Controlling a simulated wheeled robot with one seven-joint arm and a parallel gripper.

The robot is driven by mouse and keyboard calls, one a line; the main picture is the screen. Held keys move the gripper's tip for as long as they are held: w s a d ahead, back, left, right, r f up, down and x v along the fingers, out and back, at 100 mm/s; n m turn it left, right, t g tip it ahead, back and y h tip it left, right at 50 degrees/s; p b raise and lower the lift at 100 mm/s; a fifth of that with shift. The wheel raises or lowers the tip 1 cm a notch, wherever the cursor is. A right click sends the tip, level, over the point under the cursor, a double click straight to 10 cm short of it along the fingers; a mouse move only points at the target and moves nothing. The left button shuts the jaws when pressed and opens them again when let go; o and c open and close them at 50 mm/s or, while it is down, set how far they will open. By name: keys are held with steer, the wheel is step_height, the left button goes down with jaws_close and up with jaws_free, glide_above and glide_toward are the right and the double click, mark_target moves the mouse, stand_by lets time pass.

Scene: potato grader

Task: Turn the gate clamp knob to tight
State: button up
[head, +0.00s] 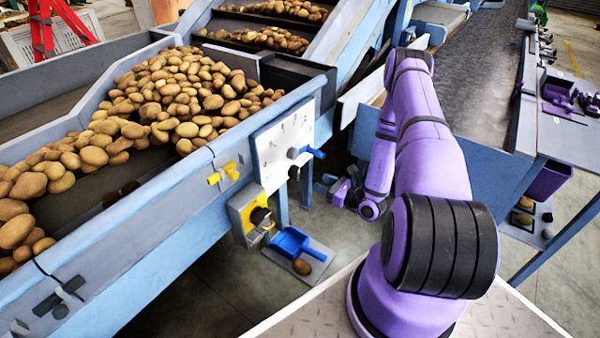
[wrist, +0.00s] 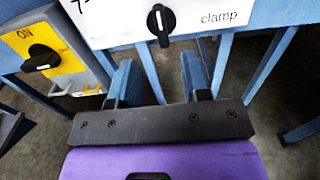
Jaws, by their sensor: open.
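The gate clamp knob (wrist: 160,23) is black with a white mark and stands roughly upright on a white panel, beside the printed word "clamp". In the head view the clamp knob (head: 293,173) is a small dark shape at the panel's lower edge. In the wrist view my gripper (wrist: 160,65) has its two blue fingers spread apart with nothing between them. The knob appears above the gap between the fingers and is not gripped. In the head view my gripper (head: 326,184) is to the right of the panel. No "tight" marking is readable.
A yellow switch box (wrist: 45,50) with a black knob marked ON is at left. A blue scoop (head: 292,242) lies below. Blue frame legs (wrist: 218,65) stand behind my fingers.

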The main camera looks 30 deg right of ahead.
mark_target(299, 171)
steer(key=x, duration=1)
steer(key=shift+w, duration=0.15)
jaws_close()
